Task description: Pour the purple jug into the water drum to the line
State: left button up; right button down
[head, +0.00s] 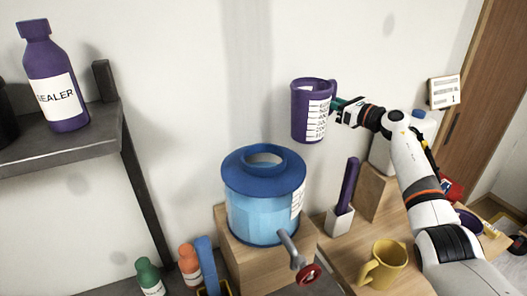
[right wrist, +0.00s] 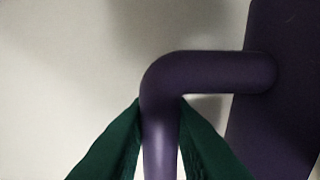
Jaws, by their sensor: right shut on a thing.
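The purple jug (head: 306,112) has a white scale on its side and is held upright in the air, above and to the right of the water drum. My right gripper (head: 337,110) is shut on the jug's handle. The right wrist view shows the green fingers on both sides of the purple handle (right wrist: 205,72), with the jug body (right wrist: 285,90) at the right. The blue water drum (head: 262,212) stands on a wooden block, with a round opening in its top (head: 264,160), a white scale and a tap with a red wheel. The liquid inside the jug is hidden. My left gripper is not in view.
A dark shelf (head: 60,150) at left holds a purple sealer bottle (head: 57,85). A yellow mug (head: 383,265), a white holder with a purple-handled tool (head: 345,190) and a wooden block (head: 375,195) are at right. Green (head: 148,275) and orange (head: 189,262) bottles stand at lower left.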

dwell(0.3)
jog(key=shift+r+p, duration=0.95)
jog(key=shift+r, duration=1.15)
jog(key=shift+f, duration=0.1)
jog(key=shift+d, duration=0.15)
